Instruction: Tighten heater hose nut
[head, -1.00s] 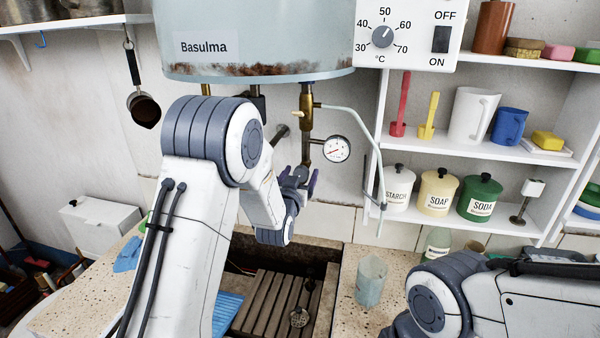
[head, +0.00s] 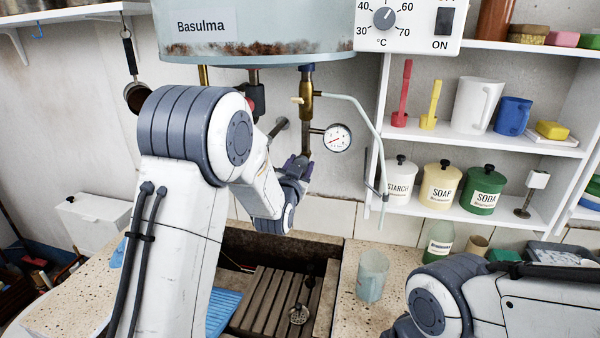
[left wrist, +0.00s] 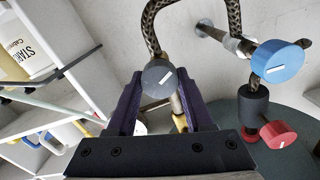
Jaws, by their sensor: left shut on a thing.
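The pale blue heater (head: 255,38) hangs on the wall, rusty at its lower rim. A brass pipe (head: 306,105) comes down from it with a gauge (head: 337,138) beside it. My left gripper (head: 298,166) is at the pipe's lower end, and its fingers partly hide what is there. A braided hose (left wrist: 150,28) runs behind the cap. I cannot tell whether the cap is the nut itself. My right gripper is out of view.
A blue knob (left wrist: 278,61) and a red knob (left wrist: 278,134) are close beside the gripper. A thin pale pipe (head: 372,118) hangs right of the gauge. Shelves (head: 490,141) with jars stand at the right. A clear cup (head: 372,276) is on the counter, right of the trough.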

